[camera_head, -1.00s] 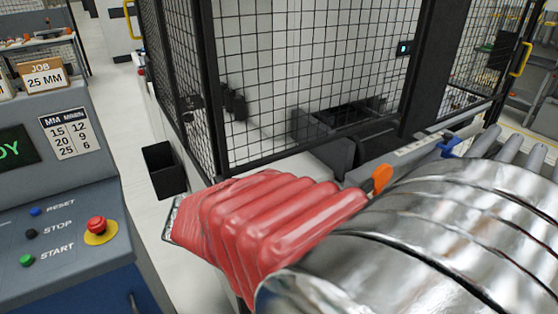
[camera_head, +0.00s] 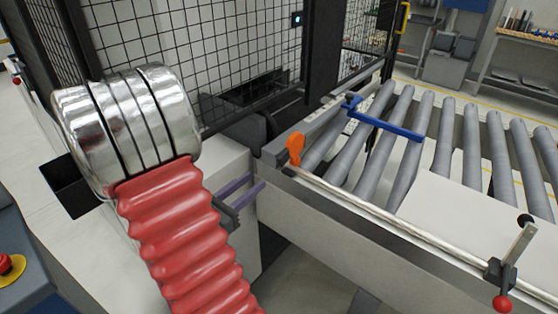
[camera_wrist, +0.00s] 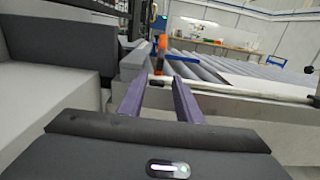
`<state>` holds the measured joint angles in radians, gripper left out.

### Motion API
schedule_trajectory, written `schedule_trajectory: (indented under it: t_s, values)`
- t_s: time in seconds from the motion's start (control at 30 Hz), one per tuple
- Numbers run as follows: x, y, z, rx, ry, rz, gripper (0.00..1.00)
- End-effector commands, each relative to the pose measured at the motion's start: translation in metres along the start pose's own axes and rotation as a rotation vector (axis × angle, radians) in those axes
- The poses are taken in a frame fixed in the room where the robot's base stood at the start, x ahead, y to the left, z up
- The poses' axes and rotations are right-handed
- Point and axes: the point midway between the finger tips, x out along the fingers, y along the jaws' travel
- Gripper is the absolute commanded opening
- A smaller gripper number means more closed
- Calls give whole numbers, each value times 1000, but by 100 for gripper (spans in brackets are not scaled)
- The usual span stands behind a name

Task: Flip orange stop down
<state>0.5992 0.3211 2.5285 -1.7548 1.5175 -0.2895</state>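The orange stop (camera_head: 295,148) stands up at the left end of the roller conveyor, by the end of a metal rod. It also shows in the wrist view (camera_wrist: 162,42), ahead of and above the fingertips. My gripper (camera_head: 257,181) has two purple fingers pointing at the conveyor's left end. The wrist view shows the fingers apart with nothing between them (camera_wrist: 158,78). The fingertips are short of the orange stop and lower than it in the head view, not touching it.
A blue bar (camera_head: 385,124) lies across the rollers behind the stop. A metal rod (camera_head: 400,230) runs along the conveyor's front edge to a red-knobbed clamp (camera_head: 503,300). A mesh guard (camera_head: 235,50) stands behind. A black bin (camera_head: 75,190) is at left.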

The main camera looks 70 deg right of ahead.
Motion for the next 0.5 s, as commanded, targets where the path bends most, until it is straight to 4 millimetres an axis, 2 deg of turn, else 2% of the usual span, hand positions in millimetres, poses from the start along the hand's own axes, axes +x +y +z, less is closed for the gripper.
schedule_trajectory:
  t_s: [0.33, 0.5]
  values:
    - [1, 0, 0, 2, 1, -1, 31]
    - [8, 0, 0, 3, 2, -3, 31]
